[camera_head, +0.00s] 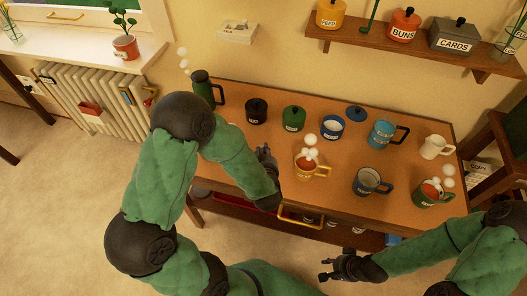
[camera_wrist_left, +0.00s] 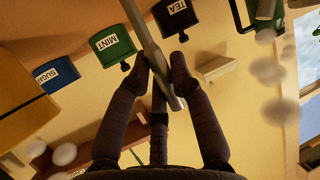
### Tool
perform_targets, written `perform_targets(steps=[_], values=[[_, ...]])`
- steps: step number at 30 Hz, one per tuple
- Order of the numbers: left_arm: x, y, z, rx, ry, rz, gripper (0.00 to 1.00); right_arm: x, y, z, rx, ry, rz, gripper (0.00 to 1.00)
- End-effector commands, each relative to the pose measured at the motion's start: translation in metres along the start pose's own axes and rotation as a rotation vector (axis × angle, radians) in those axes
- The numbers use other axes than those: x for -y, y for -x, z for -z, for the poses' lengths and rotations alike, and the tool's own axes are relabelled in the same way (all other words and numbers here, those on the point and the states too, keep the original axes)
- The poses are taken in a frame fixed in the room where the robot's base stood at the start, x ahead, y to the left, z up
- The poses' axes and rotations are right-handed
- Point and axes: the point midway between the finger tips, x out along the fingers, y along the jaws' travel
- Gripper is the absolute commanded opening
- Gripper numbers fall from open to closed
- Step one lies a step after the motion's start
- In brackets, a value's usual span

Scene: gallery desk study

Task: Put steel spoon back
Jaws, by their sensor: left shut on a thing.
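My left gripper (camera_head: 265,158) is over the front left part of the desk, left of a mug with a yellow handle (camera_head: 309,168). In the left wrist view, its fingers (camera_wrist_left: 161,68) are shut on a thin grey bar, which looks like the steel spoon (camera_wrist_left: 146,38). The spoon's ends are hard to make out, and I cannot pick the spoon out in the head view. My right gripper (camera_head: 335,269) is empty in front of the desk, its fingers seemingly apart.
The wooden desk (camera_head: 255,165) holds a black canister (camera_head: 256,111), a green canister (camera_head: 293,118), an open blue canister (camera_head: 332,126), a loose blue lid (camera_head: 356,114), a dark green pot (camera_head: 202,88) and several mugs. A wall shelf (camera_head: 420,52) hangs above.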

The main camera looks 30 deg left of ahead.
Motion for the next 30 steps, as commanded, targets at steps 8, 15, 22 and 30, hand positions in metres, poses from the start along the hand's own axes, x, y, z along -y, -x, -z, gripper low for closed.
perform_targets(steps=[8, 15, 22, 30], values=[[0.0, 0.0, -0.001, 0.0, 0.0, 0.0, 0.45, 0.0, -0.001, 0.0, 0.0, 0.0, 0.0, 0.38], [0.0, 0.001, 0.002, 0.0, 0.0, 0.0, 0.45, 0.001, 0.002, 0.0, 0.0, 0.0, 0.0, 0.38], [-0.001, 0.032, 0.005, 0.0, -0.003, -0.004, 0.45, 0.005, 0.013, -0.001, 0.0, 0.0, 0.0, 0.38], [-0.002, 0.086, 0.004, 0.001, -0.003, -0.005, 0.45, 0.01, 0.029, -0.001, 0.0, 0.0, 0.0, 0.38]])
